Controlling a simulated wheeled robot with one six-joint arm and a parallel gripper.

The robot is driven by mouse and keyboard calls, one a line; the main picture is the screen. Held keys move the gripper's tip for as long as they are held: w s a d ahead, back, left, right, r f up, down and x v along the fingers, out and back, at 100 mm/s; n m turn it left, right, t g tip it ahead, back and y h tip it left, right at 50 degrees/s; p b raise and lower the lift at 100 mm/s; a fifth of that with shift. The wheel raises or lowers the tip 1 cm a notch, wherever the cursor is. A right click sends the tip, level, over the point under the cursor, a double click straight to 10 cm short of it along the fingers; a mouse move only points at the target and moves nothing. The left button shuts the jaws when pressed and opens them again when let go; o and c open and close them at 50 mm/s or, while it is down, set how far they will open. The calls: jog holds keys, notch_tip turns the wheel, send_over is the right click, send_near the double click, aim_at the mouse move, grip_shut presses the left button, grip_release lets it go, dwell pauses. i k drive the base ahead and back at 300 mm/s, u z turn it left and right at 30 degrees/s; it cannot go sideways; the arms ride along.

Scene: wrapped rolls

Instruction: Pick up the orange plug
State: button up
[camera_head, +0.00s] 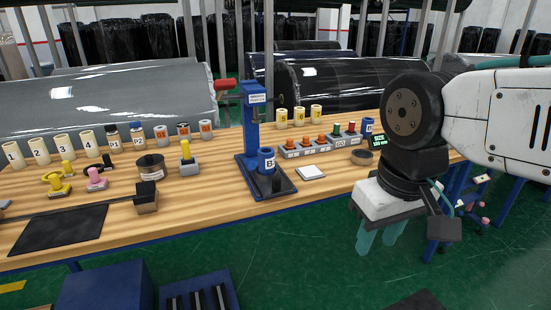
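Several orange or reddish plugs stand in a row of grey blocks at the back right of the wooden table. One orange plug (306,141) is near the middle of the row, and another orange one (321,138) is just to its right. Their shades are too close to tell apart at this size. My gripper (379,240) hangs in front of the table's edge, to the right of and nearer than the plugs. Its two teal fingers point down with a gap between them, and nothing shows in the gap.
A blue press stand (252,125) with a blue cup (266,160) stands left of the row. Yellow-labelled cylinders (299,116) stand behind.

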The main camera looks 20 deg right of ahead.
aim_at(305, 143)
jog(key=u, duration=0.3)
jog(key=k, duration=0.7)
jog(key=z, duration=0.6)
jog(key=i, duration=0.6)
jog(key=z, duration=0.9)
jog(key=i, duration=0.75)
jog(key=u, duration=0.4)
jog(key=i, duration=0.7)
jog(key=u, duration=0.9)
jog(key=i, duration=0.3)
jog(key=u, duration=0.35)
